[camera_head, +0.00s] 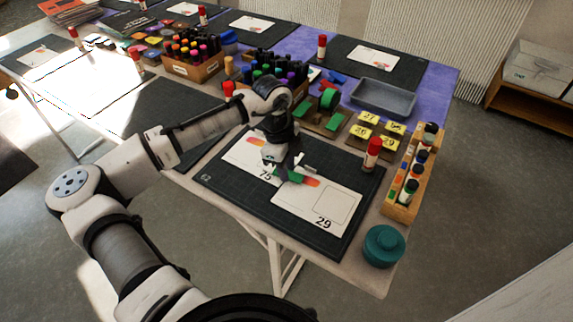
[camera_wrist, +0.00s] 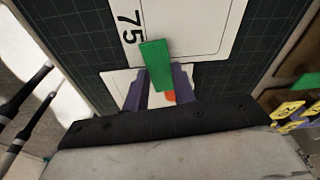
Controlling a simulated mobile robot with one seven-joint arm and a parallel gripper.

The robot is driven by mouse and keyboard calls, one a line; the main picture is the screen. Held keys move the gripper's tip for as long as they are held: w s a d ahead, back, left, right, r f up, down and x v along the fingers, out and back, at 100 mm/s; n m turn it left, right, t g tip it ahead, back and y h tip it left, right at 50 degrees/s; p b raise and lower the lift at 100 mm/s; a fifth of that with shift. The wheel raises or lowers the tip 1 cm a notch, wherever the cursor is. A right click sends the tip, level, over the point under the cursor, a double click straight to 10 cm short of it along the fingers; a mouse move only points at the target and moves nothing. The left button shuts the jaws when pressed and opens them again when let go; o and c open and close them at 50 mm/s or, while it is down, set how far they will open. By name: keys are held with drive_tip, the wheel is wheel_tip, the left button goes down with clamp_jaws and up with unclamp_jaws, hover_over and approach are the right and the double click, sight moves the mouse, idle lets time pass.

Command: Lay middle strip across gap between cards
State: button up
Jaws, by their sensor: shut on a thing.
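My gripper (camera_head: 288,172) is shut on a green strip (camera_wrist: 157,65) over the gap between two white cards. The strip also shows in the head view (camera_head: 295,176), partly hidden by my fingers. Card 75 (camera_head: 242,152) lies on the left of the dark cutting mat (camera_head: 225,185), and card 29 (camera_head: 315,213) lies on its right. In the wrist view, card 75 (camera_wrist: 205,25) is at the top and the far end of the strip overlaps its edge. My fingers cover much of the other card (camera_wrist: 118,84). I cannot tell whether the strip touches the cards.
A red glue stick (camera_head: 373,153) stands on the mat's right edge. A wooden rack of bottles (camera_head: 402,205) and a teal round container (camera_head: 383,246) are at the right. Yellow numbered blocks (camera_head: 368,120), a grey tray (camera_head: 383,99) and marker boxes (camera_head: 195,72) stand behind.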

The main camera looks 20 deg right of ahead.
drive_tip(key=shift+p, duration=0.3)
idle(0.5)
drive_tip(key=o, duration=0.7)
drive_tip(key=r, duration=0.4)
drive_tip(key=w+a+r+b, duration=0.1)
drive_tip(key=r, duration=0.8)
drive_tip(key=shift+w+a+r, duration=0.25)
drive_tip(key=shift+r, duration=0.1)
